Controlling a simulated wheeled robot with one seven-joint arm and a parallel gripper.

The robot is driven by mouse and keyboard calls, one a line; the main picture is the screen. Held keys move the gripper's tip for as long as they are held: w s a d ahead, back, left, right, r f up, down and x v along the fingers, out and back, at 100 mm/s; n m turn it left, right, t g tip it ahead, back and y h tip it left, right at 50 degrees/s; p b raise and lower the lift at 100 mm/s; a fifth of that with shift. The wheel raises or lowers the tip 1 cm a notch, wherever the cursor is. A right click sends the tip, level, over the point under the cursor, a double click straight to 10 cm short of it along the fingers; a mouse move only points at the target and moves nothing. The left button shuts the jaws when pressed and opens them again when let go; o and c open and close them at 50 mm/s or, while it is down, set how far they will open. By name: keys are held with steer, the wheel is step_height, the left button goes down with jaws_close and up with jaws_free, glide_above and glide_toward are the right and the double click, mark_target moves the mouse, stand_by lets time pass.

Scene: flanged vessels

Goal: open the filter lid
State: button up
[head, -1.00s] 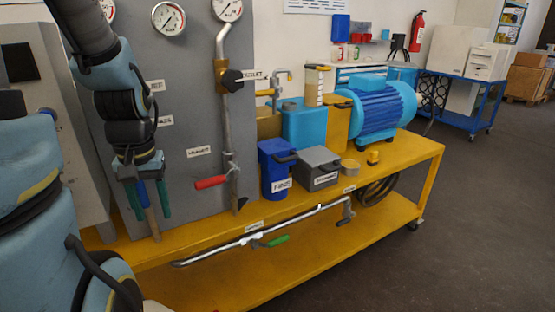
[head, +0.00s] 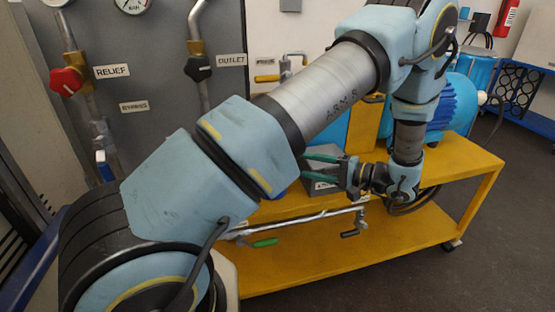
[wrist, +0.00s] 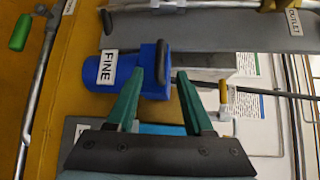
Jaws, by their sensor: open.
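A blue vessel labelled FINE (wrist: 112,70) shows in the wrist view, with a blue lid block (wrist: 150,68) and a black bar handle (wrist: 163,62) on it. My gripper (wrist: 160,73) is open and empty. Its two green fingertips lie either side of the handle in the picture; I cannot tell their distance from it. In the head view my gripper (head: 304,154) is above the grey lidded box (head: 318,186), fingers pointing left. My arm hides most of the blue vessel there. The lid appears closed.
A yellow bench (head: 462,160) carries the vessels and a blue motor (head: 458,105). A pipe with a green handle (head: 265,242) runs along its front. A grey panel with valves, including a red knob (head: 68,80), stands behind. The lower shelf is largely clear.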

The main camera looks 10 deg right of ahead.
steer(key=p+x, duration=0.3)
steer(key=x, duration=0.6)
steer(key=shift+a+r, duration=0.1)
steer(key=shift+a, duration=0.15)
steer(key=shift+w+a, duration=0.35)
steer(key=shift+a, duration=0.05)
jaws_close()
stand_by(0.7)
